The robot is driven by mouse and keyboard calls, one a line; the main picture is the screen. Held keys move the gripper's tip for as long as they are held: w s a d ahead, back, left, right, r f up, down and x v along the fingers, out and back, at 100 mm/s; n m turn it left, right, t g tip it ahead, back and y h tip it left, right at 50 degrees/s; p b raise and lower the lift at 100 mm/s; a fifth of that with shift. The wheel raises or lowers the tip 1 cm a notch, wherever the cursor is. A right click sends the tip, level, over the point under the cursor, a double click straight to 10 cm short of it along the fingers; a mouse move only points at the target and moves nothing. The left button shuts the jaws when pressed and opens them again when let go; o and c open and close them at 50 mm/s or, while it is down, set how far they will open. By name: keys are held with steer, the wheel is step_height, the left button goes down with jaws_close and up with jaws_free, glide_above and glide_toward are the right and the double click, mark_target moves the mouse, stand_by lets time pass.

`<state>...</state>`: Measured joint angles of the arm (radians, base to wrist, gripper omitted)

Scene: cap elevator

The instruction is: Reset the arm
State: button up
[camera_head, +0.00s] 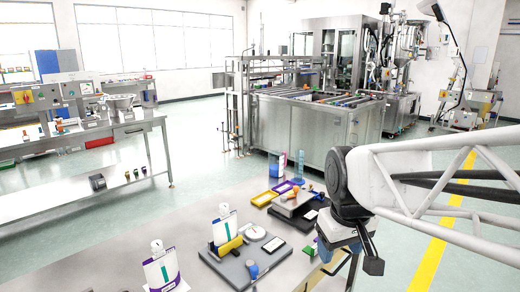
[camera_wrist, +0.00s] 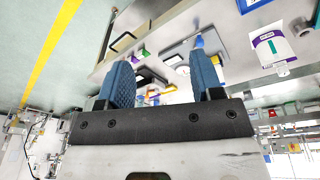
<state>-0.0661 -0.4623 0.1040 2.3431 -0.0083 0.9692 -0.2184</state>
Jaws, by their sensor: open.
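My gripper (camera_head: 348,250) hangs at the end of my white lattice arm (camera_head: 430,185), over the right side of the grey table (camera_head: 130,245) in the head view. In the wrist view my gripper (camera_wrist: 163,68) shows two blue ribbed fingers spread wide apart, with nothing held between them. The table edge and several small items show beyond the fingers. In the head view the wrist hides part of the table's right edge.
A white-and-purple pouch (camera_head: 161,270) and a second pouch (camera_head: 224,228) stand on the table. A grey board (camera_head: 245,264), a yellow tray (camera_head: 265,198) and an orange-handled tool (camera_head: 291,193) are near. A steel machine (camera_head: 300,122) stands behind. The table's left part is clear.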

steer(key=s+d+f+m, duration=0.3)
steer(key=s+f, duration=0.1)
steer(key=s, duration=0.6)
steer(key=shift+s+m, duration=0.25)
steer(key=shift+m, duration=0.05)
